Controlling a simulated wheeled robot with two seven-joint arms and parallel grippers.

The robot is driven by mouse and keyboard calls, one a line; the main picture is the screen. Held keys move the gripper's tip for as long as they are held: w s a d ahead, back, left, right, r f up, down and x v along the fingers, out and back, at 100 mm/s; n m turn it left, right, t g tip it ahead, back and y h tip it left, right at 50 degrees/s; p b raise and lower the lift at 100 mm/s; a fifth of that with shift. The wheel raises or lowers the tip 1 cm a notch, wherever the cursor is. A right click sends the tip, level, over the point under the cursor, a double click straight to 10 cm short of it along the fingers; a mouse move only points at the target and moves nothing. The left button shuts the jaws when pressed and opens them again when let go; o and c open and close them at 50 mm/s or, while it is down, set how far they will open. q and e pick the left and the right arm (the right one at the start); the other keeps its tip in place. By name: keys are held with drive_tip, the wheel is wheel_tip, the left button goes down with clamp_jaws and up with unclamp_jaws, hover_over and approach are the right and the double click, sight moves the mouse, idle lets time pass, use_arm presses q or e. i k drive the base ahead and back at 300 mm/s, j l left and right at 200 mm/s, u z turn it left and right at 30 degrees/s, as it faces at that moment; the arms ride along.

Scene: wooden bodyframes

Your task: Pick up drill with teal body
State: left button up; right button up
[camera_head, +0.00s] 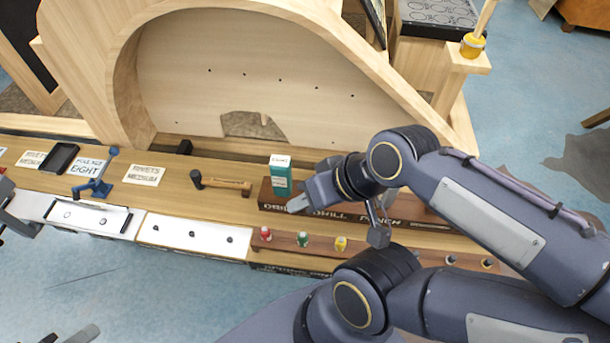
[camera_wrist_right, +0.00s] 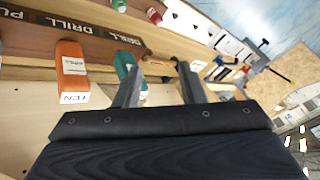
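An upright teal block with a white top (camera_head: 280,178), the only clearly teal object, stands at the left end of the dark labelled rack (camera_head: 270,203). I cannot make out a drill shape in it. In the right wrist view its teal body (camera_wrist_right: 124,63) is partly hidden behind one finger. My right gripper (camera_head: 300,195) is just beside it, to the right in the head view. In the wrist view its two fingers (camera_wrist_right: 156,68) are apart with nothing held. Grey parts at the left edge (camera_head: 14,218) may be my left gripper; its fingers are not clear.
An orange block (camera_wrist_right: 72,68) stands close to the teal one in the wrist view. A hammer (camera_head: 222,184) lies left of the teal block. A blue tool (camera_head: 96,178) and white trays (camera_head: 192,238) are further left. A large curved wooden frame (camera_head: 230,70) rises behind.

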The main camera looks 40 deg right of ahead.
sight(280, 166)
drive_tip(key=z, duration=1)
drive_tip(key=j+z, duration=0.4)
drive_tip(key=z, duration=0.2)
